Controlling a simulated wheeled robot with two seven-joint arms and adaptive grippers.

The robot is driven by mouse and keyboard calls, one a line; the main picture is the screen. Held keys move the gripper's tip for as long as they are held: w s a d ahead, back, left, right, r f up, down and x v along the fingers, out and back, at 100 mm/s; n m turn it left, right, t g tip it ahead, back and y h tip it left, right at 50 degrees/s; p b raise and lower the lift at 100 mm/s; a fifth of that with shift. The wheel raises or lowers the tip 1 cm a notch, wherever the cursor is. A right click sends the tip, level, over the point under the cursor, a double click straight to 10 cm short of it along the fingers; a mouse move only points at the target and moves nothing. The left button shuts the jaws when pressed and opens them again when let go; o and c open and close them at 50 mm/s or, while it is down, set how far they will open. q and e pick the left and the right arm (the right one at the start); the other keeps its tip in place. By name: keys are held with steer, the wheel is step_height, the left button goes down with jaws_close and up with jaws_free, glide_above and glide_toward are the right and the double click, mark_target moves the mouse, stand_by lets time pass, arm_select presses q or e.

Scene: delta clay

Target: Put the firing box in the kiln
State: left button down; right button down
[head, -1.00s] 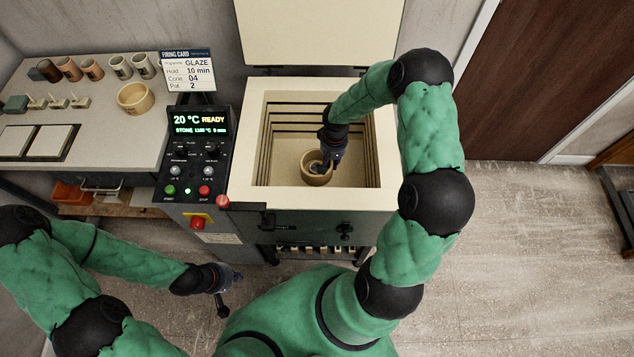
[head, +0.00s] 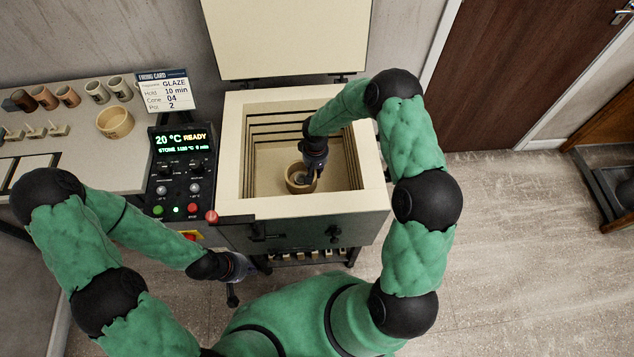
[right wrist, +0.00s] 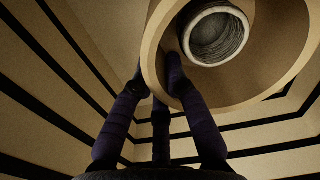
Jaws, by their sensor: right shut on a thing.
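The firing box (head: 296,186) is a round tan tub inside the open top of the kiln (head: 232,208). My right gripper (head: 312,176) reaches down into the chamber and is shut on the box's wall. In the right wrist view the fingers (right wrist: 172,75) grip the rim of the box (right wrist: 268,78). A grey pot with a pale rim (right wrist: 218,35) sits inside the box. I cannot tell whether the box touches the chamber floor. My left gripper (head: 240,278) is in front of the kiln, empty and away from the box; its jaw opening is unclear.
The kiln lid (head: 285,38) stands raised behind. The control panel (head: 180,172) reads 20 °C READY. Several cups and a tan bowl (head: 115,122) stand on the left bench.

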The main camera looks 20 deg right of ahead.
step_height(320, 180, down, 10)
steer(key=b, duration=0.3)
stand_by(0.3)
steer(key=shift+b, duration=0.3)
steer(key=c, duration=1.3)
jaws_free()
steer(key=shift+f, duration=0.1)
steer(key=shift+o, duration=0.2)
steer(key=shift+r, duration=0.2)
step_height(320, 180, up, 12)
steer(key=p, duration=0.4)
